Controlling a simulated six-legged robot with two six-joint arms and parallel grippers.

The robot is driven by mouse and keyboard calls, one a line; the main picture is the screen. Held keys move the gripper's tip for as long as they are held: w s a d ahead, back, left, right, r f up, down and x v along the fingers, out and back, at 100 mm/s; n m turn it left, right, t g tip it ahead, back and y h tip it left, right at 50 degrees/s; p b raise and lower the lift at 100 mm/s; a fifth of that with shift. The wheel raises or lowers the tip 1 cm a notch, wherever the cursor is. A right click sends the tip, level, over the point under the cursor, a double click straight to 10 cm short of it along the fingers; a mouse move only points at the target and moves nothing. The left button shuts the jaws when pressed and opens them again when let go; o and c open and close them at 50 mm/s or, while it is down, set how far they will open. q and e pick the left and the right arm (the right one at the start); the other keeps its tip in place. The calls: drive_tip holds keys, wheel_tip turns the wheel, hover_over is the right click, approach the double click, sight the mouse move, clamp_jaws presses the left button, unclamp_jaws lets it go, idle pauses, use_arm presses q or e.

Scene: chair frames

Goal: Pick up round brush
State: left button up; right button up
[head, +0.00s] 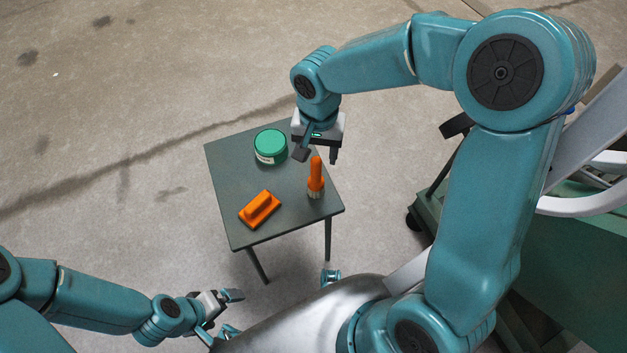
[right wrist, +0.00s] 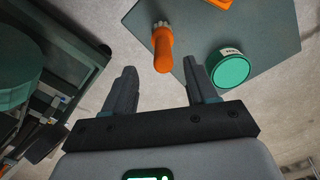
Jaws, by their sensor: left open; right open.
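The round brush (head: 316,181) stands upright near the right edge of a small grey table, its orange handle up and pale bristles down. In the right wrist view the brush (right wrist: 162,46) lies ahead, between the lines of the two fingers. My right gripper (head: 317,157) is open and empty, above the table just beyond the brush handle in the head view. In its wrist view the right gripper (right wrist: 160,70) has the handle end close to its fingertips; I cannot tell whether they touch. My left gripper (head: 231,313) is open and empty, low at the left, away from the table.
The table (head: 230,165) also holds a green-lidded round tin (head: 270,146) and an orange block-shaped brush (head: 260,209). A green bench or cart with pale curved chair parts (head: 590,203) stands at the right. Concrete floor is clear to the left.

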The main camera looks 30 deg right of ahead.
sight(318, 162)
wheel_tip(318, 162, down, 4)
drive_tip(key=shift+s+r+b, duration=0.1)
drive_tip(key=shift+b, duration=0.2)
drive_tip(key=f, duration=0.1)
drive_tip(key=f+b, duration=0.1)
drive_tip(key=f, duration=0.3)
drive_tip(key=shift+w+f+b, duration=0.25)
drive_tip(key=shift+w+b, duration=0.05)
drive_tip(key=shift+w, duration=0.05)
drive_tip(key=shift+r, duration=0.1)
drive_tip(key=shift+a, duration=0.1)
clamp_jaws()
